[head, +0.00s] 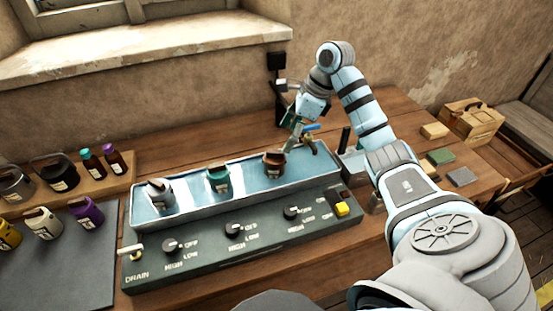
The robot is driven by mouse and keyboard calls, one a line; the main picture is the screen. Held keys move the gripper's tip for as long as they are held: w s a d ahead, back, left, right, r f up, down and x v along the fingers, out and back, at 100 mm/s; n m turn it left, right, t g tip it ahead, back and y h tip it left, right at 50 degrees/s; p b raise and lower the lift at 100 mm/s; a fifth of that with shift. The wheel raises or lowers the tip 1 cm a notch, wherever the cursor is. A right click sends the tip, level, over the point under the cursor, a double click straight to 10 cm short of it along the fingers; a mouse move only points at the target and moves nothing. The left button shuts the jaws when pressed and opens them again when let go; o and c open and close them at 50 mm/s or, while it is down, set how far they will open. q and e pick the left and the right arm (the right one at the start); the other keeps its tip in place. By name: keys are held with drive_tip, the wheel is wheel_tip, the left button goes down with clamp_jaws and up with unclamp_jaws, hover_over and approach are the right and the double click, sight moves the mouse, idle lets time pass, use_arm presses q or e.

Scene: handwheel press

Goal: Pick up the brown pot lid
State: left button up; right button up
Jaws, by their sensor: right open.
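A small brown pot (274,168) stands upright at the right end of the blue-grey trough. Its brown lid (274,157) appears to sit on top. My right gripper (291,145) is open just above and to the right of the brown lid, near the trough's back edge. It is small here, and I cannot tell whether the fingers touch the lid. My left gripper does not show.
The trough (245,196) also holds a teal pot (218,179) and a grey-white pot (160,194). A tap with a blue handle (312,127) stands close to my right gripper. A control panel (200,260) with knobs runs along the front. Several pots and bottles stand at left.

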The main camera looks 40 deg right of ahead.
sight(276, 152)
drive_tip(key=x, duration=0.2)
drive_tip(key=p+x, duration=0.1)
drive_tip(key=x, duration=0.3)
drive_tip(key=shift+w+f+p, duration=0.25)
drive_tip(key=shift+w+p, duration=0.05)
drive_tip(key=shift+w, duration=0.15)
drive_tip(key=shift+w+a+f, duration=0.15)
drive_tip(key=shift+a+f, duration=0.05)
drive_tip(key=shift+f, duration=0.15)
drive_tip(key=c, duration=1.5)
